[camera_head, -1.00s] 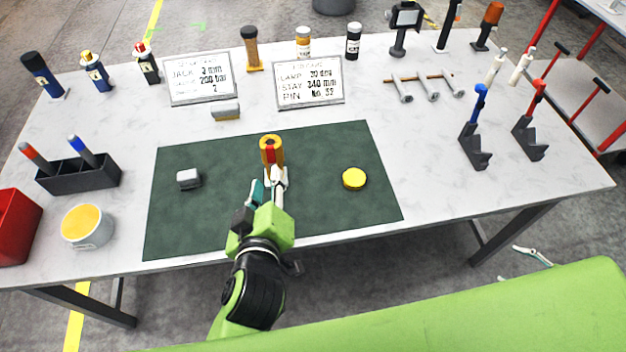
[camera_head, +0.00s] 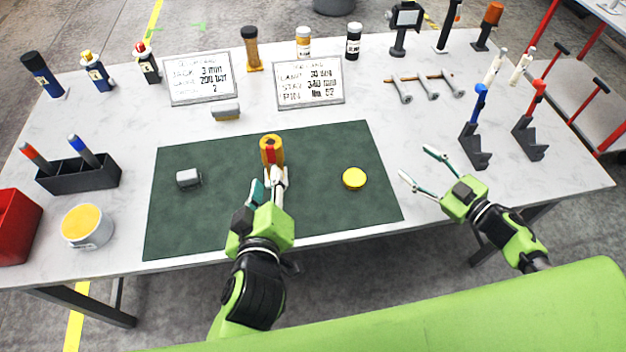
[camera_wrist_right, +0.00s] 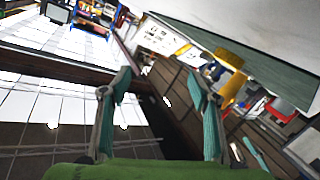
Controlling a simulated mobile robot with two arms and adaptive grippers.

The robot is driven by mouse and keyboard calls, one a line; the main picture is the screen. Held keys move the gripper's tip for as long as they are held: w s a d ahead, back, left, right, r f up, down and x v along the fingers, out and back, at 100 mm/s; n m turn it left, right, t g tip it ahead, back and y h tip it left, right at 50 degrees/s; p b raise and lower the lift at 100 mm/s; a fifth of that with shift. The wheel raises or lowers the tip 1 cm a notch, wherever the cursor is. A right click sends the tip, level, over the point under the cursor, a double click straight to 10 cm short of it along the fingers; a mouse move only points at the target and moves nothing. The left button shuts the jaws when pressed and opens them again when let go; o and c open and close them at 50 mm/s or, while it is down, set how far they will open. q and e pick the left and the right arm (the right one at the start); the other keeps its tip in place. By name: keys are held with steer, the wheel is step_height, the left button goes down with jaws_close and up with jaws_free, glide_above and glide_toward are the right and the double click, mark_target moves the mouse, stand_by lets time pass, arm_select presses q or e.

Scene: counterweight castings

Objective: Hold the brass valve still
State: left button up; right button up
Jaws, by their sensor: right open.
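The brass valve (camera_head: 277,148), a yellow upright body with a red part on its near side, stands on the dark green mat (camera_head: 220,225) in the head view. My left gripper (camera_head: 268,178) is at its near side, low by its base. The fingers overlap the valve's foot in the picture, so I cannot tell whether they touch or grip it. My right gripper (camera_head: 415,163) is open and empty over the table's front right part, right of the mat and apart from the valve. Its spread fingers also show in the right wrist view (camera_wrist_right: 160,88).
A yellow round disc (camera_head: 354,178) and a small grey block (camera_head: 187,178) lie on the mat. A yellow-topped tub (camera_head: 88,228) and black pen holder (camera_head: 78,177) stand left. Two signs (camera_head: 310,82) stand behind. Black stands (camera_head: 476,152) with coloured handles are beyond my right gripper.

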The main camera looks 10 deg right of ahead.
steer(key=s+a+r+n+y, duration=0.1)
steer(key=a+r+n+y, duration=0.25)
steer(key=a, duration=1.15)
steer(key=m, duration=0.6)
glide_toward(279, 154)
steer(key=x, duration=1.2)
steer(key=shift+w+a+r, duration=0.1)
